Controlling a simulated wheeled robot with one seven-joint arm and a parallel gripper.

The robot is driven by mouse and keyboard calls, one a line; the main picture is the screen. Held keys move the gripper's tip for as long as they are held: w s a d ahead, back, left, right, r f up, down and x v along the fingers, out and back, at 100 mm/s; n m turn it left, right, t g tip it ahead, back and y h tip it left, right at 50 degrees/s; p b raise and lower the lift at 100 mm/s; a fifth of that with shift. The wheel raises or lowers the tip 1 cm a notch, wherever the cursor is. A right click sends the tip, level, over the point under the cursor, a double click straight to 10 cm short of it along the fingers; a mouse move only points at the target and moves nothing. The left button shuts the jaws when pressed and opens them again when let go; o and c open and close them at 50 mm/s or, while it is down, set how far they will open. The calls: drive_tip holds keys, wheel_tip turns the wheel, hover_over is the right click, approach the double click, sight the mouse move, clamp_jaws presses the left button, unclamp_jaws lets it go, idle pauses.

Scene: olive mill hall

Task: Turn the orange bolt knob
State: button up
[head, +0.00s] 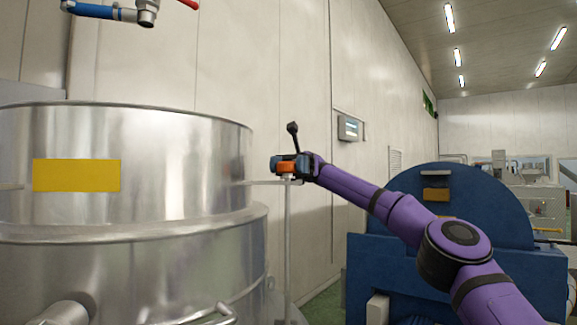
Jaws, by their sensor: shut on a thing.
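The orange bolt knob (286,167) sits at the top of a thin grey post (288,240), just right of the steel tank. My gripper (281,165), at the end of my purple arm, comes from the right and is shut on the knob. Its dark and blue parts hide much of the knob, and the knob's exact turn angle cannot be told.
A large steel tank (160,145) with a yellow plate (76,175) fills the left. A blue machine (460,200) stands behind my arm at right. A small panel (350,127) is on the pale wall. A blue and red pipe fitting (105,12) hangs at top left.

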drive_tip(key=shift+f, duration=0.15)
idle(0.3)
drive_tip(key=o, duration=0.9)
drive_tip(key=shift+o, duration=0.2)
drive_tip(key=shift+w, duration=0.1)
